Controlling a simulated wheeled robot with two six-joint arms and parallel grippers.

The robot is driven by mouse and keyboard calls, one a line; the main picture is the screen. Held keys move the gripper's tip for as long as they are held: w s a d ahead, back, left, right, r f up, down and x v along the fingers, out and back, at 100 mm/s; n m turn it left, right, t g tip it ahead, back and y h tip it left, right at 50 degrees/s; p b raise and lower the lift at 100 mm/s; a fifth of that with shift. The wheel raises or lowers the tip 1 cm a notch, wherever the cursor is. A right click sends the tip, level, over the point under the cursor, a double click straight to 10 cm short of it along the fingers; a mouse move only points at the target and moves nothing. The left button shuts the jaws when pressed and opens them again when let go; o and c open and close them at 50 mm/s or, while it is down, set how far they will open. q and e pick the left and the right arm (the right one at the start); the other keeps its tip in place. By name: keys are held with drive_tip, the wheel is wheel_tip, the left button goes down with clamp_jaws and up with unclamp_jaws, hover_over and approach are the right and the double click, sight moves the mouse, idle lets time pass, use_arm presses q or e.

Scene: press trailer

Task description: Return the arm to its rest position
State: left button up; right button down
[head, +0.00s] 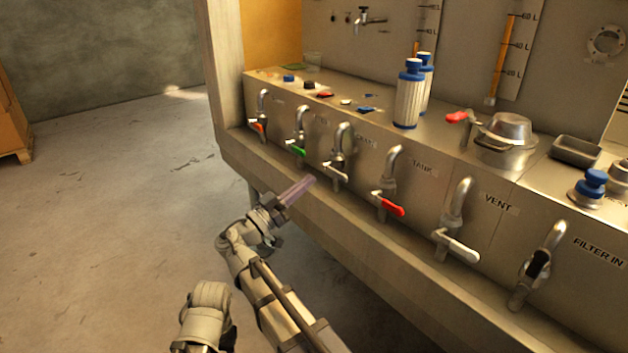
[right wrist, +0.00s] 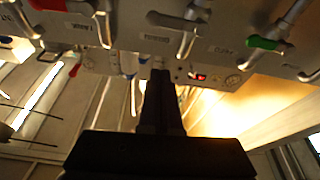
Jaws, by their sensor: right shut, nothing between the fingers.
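My right arm reaches up from the bottom of the head view. Its gripper (head: 298,191) is in front of the steel panel, below the white-handled tap (head: 336,170), over the lower ledge. In the right wrist view the dark fingers (right wrist: 161,80) are together with nothing between them, pointing toward the panel. I cannot tell whether they touch anything; they look apart from the taps in the head view. A pale arm link of mine (head: 205,315) shows at the bottom left. My left gripper is not in view.
A row of taps with coloured handles lines the panel, including a green one (head: 296,149), a red one (head: 388,204) and a white one (head: 456,246). A blue-capped canister (head: 408,100) and a pot (head: 503,145) stand on the counter. Open floor (head: 110,230) lies left.

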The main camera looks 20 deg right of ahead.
drive_tip(key=shift+s+a+f, duration=0.1)
idle(0.3)
